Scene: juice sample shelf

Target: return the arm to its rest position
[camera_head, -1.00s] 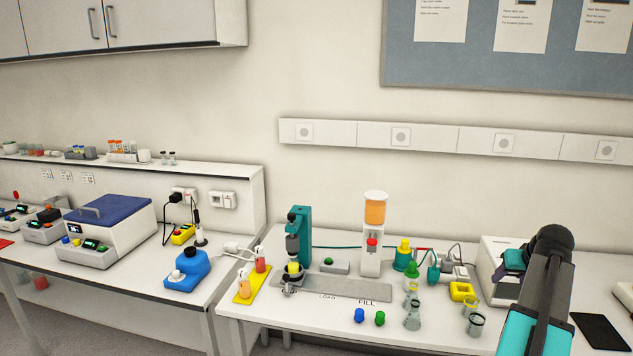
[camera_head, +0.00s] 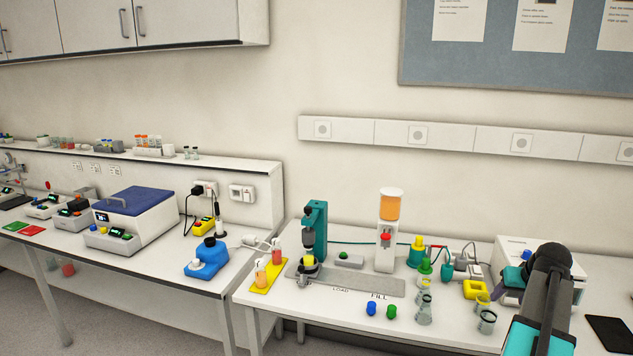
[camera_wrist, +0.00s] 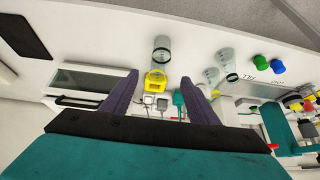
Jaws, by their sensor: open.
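My arm rises at the right of the head view, folded, with its dark elbow in front of the white machine. My gripper (camera_wrist: 160,95) shows in the wrist view with two purple fingers spread apart and nothing between them but the bench behind. In the head view, a small part of the gripper is at the left of the arm, mostly hidden, and its fingertips are hard to make out. No object touches the fingers.
The white bench (camera_head: 330,312) holds a teal press (camera_head: 314,230), a dispenser with orange liquid (camera_head: 389,230), a yellow tray (camera_head: 268,277), blue and green caps (camera_head: 371,308), and several clear cups (camera_head: 487,320). A white machine (camera_head: 515,255) stands behind my arm. A second bench is at left.

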